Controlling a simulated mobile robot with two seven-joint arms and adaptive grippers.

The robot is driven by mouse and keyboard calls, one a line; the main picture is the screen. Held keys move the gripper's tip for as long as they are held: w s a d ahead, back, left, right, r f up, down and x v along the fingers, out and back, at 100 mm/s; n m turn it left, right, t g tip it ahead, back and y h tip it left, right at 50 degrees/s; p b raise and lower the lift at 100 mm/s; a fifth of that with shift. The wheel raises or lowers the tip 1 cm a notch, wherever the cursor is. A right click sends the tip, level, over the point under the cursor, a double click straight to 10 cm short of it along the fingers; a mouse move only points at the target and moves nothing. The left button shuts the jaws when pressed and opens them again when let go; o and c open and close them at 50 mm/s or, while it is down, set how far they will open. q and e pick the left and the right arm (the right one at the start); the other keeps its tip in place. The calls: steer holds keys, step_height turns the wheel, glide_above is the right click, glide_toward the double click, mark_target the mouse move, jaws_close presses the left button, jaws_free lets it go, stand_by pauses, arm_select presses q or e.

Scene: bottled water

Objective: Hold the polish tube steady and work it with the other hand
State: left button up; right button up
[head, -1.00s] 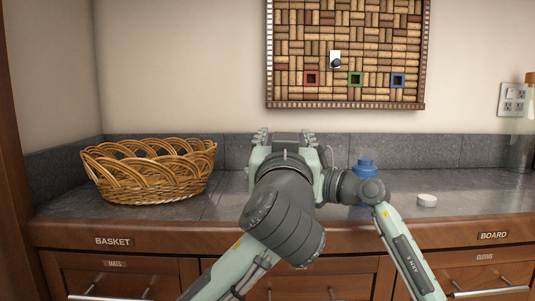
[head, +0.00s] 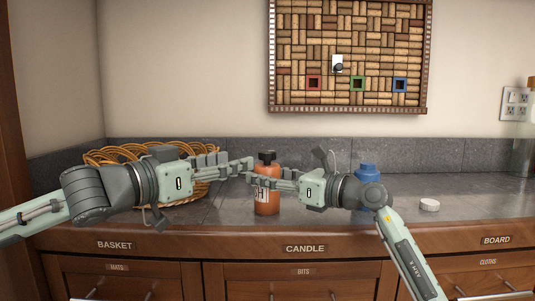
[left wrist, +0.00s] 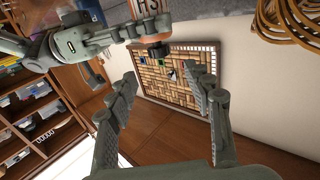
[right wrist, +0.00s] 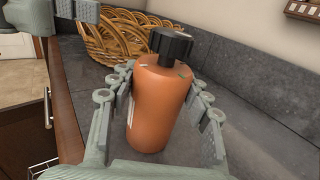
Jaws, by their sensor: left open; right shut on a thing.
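The polish tube is an orange bottle (head: 267,200) with a black cap (head: 267,157) and a pale lettered label. It stands upright on the counter. My right gripper (head: 268,183) is shut around its body from the right; in the right wrist view the fingers flank the orange body (right wrist: 160,105) below the cap (right wrist: 171,45). My left gripper (head: 240,166) is open and empty, just left of the tube near cap height. In the left wrist view, the black cap (left wrist: 158,51) shows beyond and above the gap between the open left fingers (left wrist: 162,82).
A wicker basket (head: 100,155) stands behind my left arm. A blue bottle (head: 367,180) is partly hidden by my right wrist, and a small white round item (head: 429,205) lies farther right. A cork board (head: 350,55) hangs above. The counter's right part is mostly clear.

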mark_target(262, 155)
arm_select(q)
steer(key=x, duration=1.1)
steer(key=shift+d, duration=0.15)
jaws_close()
